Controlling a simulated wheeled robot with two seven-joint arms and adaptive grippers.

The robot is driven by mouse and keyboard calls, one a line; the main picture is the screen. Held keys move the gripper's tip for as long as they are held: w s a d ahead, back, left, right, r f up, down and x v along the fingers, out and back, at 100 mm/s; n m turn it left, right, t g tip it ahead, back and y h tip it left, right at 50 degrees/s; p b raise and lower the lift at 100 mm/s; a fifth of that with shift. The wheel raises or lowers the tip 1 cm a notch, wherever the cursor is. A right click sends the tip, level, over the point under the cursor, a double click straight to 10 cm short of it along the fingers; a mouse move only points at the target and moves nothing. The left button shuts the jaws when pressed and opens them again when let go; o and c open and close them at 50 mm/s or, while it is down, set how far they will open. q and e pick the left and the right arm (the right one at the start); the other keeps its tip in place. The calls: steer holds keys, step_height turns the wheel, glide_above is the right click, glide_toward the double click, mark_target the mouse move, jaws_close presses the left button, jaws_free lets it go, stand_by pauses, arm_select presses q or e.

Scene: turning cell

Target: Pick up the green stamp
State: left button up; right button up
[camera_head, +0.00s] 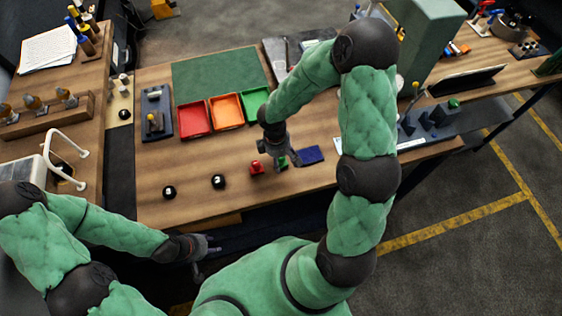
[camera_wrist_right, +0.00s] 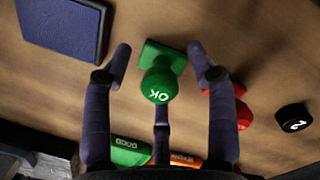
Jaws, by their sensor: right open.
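The green stamp (camera_wrist_right: 160,84) has a round knob marked "OK" on a square base and stands on the wooden bench. In the head view the green stamp (camera_head: 284,162) is partly hidden by my right gripper (camera_head: 281,160). In the right wrist view my right gripper (camera_wrist_right: 160,56) is open, its fingers spread around the stamp, with a gap on either side of the knob. I see no finger closed on it. My left gripper (camera_head: 206,247) is low, in front of the bench edge and away from the stamp; its fingers are too small to read.
A red stamp (camera_head: 257,168) stands close left of the green one, and a blue pad (camera_head: 311,155) lies to its right. Black round pieces (camera_head: 218,181) (camera_head: 169,192) lie farther left. Red (camera_head: 194,132), orange (camera_head: 228,119) and green (camera_head: 247,117) trays stand behind.

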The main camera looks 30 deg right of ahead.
steer(key=shift+c, duration=0.3)
jaws_close()
steer(key=shift+w+r, duration=0.1)
steer(key=shift+r, duration=0.35)
step_height(320, 180, up, 2)
steer(key=shift+r+p, duration=0.25)
steer(key=shift+p, duration=0.05)
steer(key=s+a+r, duration=0.8)
steer(key=a+r, duration=0.1)
steer(key=a, duration=0.2)
steer(key=shift+s+a+r+p, duration=0.15)
steer(key=shift+a+r+p, duration=0.05)
steer(key=shift+r+p, duration=0.15)
